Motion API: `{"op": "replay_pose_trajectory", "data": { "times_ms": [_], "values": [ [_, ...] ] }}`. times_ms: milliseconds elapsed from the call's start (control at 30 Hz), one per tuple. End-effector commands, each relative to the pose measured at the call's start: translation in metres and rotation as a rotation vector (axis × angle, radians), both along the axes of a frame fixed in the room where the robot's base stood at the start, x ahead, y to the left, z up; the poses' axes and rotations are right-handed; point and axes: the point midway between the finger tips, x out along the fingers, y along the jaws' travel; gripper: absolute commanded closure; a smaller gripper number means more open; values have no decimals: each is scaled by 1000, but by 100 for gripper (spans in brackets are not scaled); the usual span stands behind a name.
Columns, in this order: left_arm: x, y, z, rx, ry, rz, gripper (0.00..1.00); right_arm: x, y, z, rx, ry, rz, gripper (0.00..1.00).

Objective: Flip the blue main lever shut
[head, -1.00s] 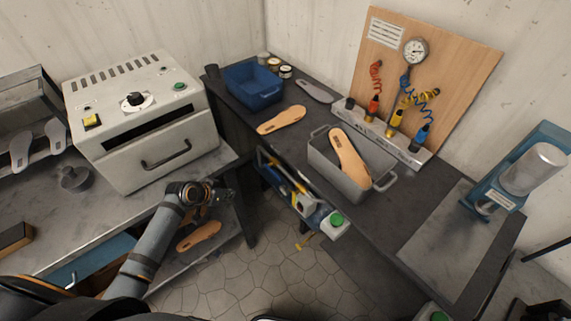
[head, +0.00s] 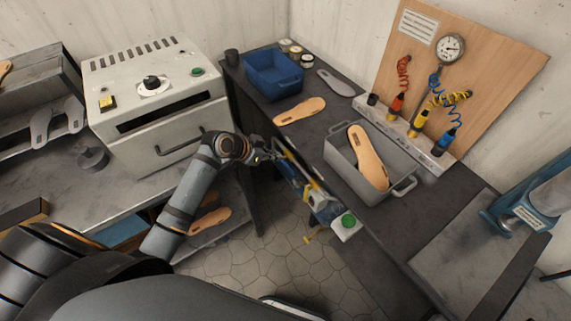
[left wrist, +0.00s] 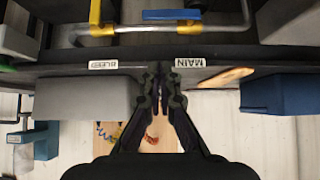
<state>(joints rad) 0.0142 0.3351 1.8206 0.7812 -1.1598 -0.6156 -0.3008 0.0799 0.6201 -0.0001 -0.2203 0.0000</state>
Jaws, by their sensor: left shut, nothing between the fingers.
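The blue main lever (left wrist: 172,14) shows at the top of the left wrist view, lying along the silver pipe (left wrist: 215,29). A label reading MAIN (left wrist: 190,62), upside down there, is on the bench edge below it. In the head view the lever area is small and partly hidden by my arm. My left gripper (head: 264,156) is at the far end of the pipework under the bench's front edge. In the left wrist view its fingers (left wrist: 162,88) are together and empty, apart from the lever. My right gripper is not in view.
The yellow bleed lever (left wrist: 100,16) stands crosswise to the pipe beside the blue one. A white box with a green button (head: 347,221) is at the near end. The bench (head: 315,128) bears a blue bin (head: 273,86) and a grey bin (head: 345,176). An oven (head: 160,120) stands left.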

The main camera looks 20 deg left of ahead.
Motion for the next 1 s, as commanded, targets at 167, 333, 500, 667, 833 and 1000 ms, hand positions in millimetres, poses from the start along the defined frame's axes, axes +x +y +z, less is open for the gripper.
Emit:
{"op": "replay_pose_trajectory", "data": {
  "times_ms": [167, 333, 500, 667, 833, 1000],
  "values": [
    [22, -20, -25, -6, 2, -1, 100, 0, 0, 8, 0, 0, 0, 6],
    [34, -28, -54, 0, 5, -1, 100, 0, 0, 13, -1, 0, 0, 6],
    [34, -28, -75, 0, 2, 0, 100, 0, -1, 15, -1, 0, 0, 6],
    [34, -28, -83, 0, 1, -1, 100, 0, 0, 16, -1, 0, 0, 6],
    [34, -27, -84, 1, 1, 0, 100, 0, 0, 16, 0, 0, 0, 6],
    [34, -27, -84, 2, 0, 0, 100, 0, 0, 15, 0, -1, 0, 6]
  ]
}}
